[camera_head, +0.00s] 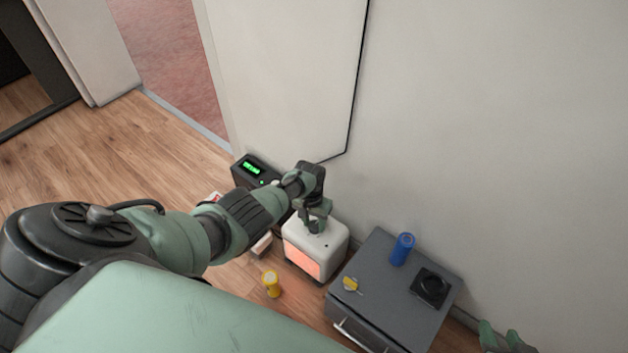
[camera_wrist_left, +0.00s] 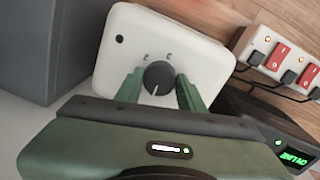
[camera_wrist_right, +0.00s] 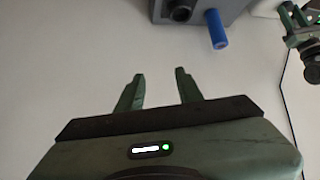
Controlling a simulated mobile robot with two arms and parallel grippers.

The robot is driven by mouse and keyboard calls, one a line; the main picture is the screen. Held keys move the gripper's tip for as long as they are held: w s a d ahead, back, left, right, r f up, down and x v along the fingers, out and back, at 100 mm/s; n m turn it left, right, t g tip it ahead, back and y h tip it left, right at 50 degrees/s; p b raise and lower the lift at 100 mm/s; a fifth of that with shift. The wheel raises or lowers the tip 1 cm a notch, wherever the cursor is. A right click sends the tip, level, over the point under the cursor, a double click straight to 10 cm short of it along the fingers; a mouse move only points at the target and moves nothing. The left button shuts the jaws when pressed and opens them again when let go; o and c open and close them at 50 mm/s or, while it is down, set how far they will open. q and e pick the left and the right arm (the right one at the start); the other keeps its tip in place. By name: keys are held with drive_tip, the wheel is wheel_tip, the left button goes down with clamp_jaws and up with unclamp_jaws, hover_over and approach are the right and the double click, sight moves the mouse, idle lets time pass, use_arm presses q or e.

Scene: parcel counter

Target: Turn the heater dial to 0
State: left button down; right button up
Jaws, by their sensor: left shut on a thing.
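The heater (camera_head: 329,243) is a small white box with a glowing orange front, standing on the floor by the wall. In the left wrist view, its white top (camera_wrist_left: 190,45) carries a round dark dial (camera_wrist_left: 158,77) with a pale pointer line aimed toward my gripper. My left gripper (camera_head: 317,226) reaches down onto the heater top. Its fingers, also in the left wrist view (camera_wrist_left: 158,88), are shut on the dial from both sides. My right gripper (camera_wrist_right: 158,88) is open and empty, facing the wall.
A grey cabinet (camera_head: 375,310) stands right of the heater, with a blue can (camera_head: 402,249), a black item (camera_head: 430,287) and a yellow item (camera_head: 352,284) on top. A yellow object (camera_head: 271,283) stands on the floor. A power strip (camera_wrist_left: 285,62) and a black box with green display (camera_head: 252,168) lie left.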

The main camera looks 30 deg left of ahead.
sight(313, 224)
use_arm(q)
drive_tip(key=c, duration=0.9)
unclamp_jaws()
drive_tip(key=shift+r, duration=0.1)
wheel_tip(313, 224, up, 3)
drive_tip(key=shift+f+p, duration=0.15)
drive_tip(key=shift+p, duration=0.95)
wheel_tip(313, 224, up, 3)
drive_tip(key=shift+a+f+p, duration=0.1)
drive_tip(key=shift+f+p, duration=0.05)
drive_tip(key=shift+p, duration=0.95)
use_arm(e)
drive_tip(key=s+d+f+g+h, duration=0.1)
drive_tip(key=s+d+f+g, duration=0.15)
drive_tip(key=s+g, duration=0.55)
use_arm(q)
drive_tip(key=shift+a+r+p, duration=0.1)
drive_tip(key=shift+r+p, duration=0.45)
drive_tip(key=shift+r, duration=0.55)
use_arm(e)
drive_tip(key=shift+s+d+f+t, duration=0.1)
drive_tip(key=shift+s+f+t, duration=0.2)
drive_tip(key=shift+f, duration=0.5)
drive_tip(key=shift+s+d+f+t, duration=0.1)
drive_tip(key=shift+f+t, duration=0.25)
drive_tip(key=shift+f, duration=0.4)
drive_tip(key=shift+s+d+f+t, duration=0.1)
drive_tip(key=shift+s+f+t, duration=0.2)
drive_tip(key=shift+f, duration=0.5)
drive_tip(key=shift+w, duration=0.15)
